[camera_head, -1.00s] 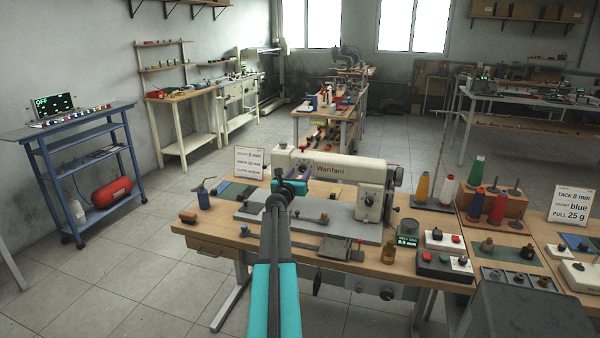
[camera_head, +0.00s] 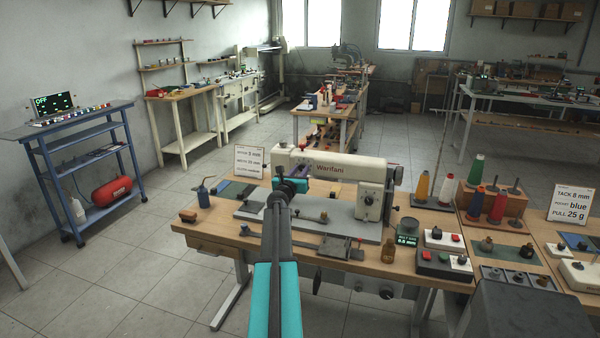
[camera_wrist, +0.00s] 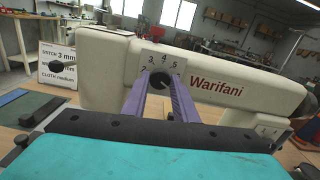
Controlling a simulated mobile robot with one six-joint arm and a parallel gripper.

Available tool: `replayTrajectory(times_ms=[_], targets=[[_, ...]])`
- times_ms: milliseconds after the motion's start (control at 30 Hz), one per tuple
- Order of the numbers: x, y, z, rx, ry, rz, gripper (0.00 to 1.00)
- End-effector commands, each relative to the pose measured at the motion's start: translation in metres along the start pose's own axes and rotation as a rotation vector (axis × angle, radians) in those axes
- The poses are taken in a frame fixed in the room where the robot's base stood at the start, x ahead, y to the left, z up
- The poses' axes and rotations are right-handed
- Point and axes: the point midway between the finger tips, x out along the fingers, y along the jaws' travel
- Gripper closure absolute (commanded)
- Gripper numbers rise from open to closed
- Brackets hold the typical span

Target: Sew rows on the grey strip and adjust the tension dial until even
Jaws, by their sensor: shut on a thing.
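The cream Warifani sewing machine (camera_head: 345,170) stands on the wooden table; its arm (camera_wrist: 120,65) fills the wrist view. A numbered dial plate (camera_wrist: 164,61) is on its left end, with a dark round dial (camera_wrist: 157,81) in front. My gripper (camera_wrist: 158,82) has its two purple fingers closed on this dial, one on each side. In the head view my gripper (camera_head: 297,173) is at the machine's left end and hides the dial. I cannot pick out the grey strip for certain; my arm covers part of the machine bed (camera_head: 360,229).
A small display box (camera_head: 407,232), a black box with buttons (camera_head: 443,264) and thread spools (camera_head: 475,171) are to the right. A blue oil can (camera_head: 203,195) is at left.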

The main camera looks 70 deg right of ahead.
Motion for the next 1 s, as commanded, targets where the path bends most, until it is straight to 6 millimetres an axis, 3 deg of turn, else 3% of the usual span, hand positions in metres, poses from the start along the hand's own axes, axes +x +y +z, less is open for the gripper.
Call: replayTrajectory(times_ms=[367,1000], targets=[[0.0031,-0.0006,0.0018,-0.101,0.000,0.000,0.96],[0.0038,-0.0002,0.0044,-0.570,-0.001,-0.001,0.96]])
